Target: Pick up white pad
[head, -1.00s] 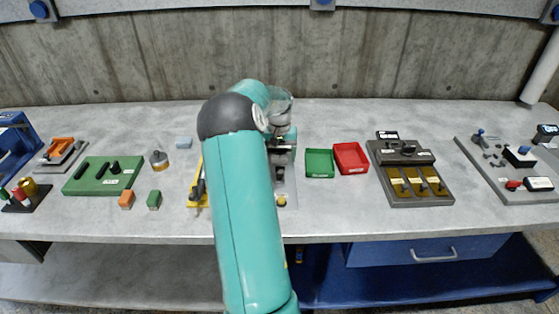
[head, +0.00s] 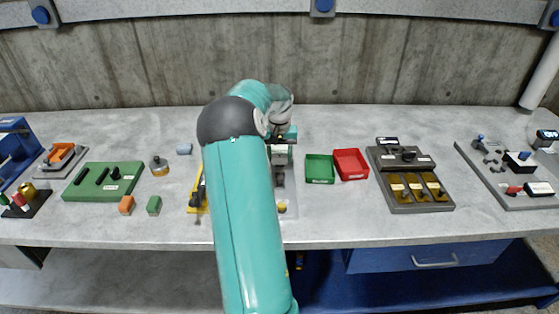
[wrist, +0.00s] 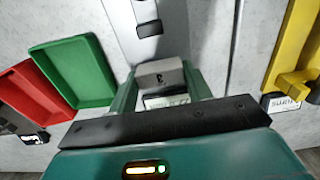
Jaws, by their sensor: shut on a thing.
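A white label (wrist: 166,100) shows just below the pad, between the fingers. In the head view my gripper (head: 281,150) is over the grey plate in the middle of the bench, partly hidden by my arm. I cannot tell whether the pad is clear of the surface under it.
A green tray (head: 319,169) and a red tray (head: 351,164) stand to the right of my gripper. A yellow fixture (head: 197,197) is close on the left, partly behind my arm. A grey fixture with brass plates (head: 411,177) lies farther right. The bench behind the trays is clear.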

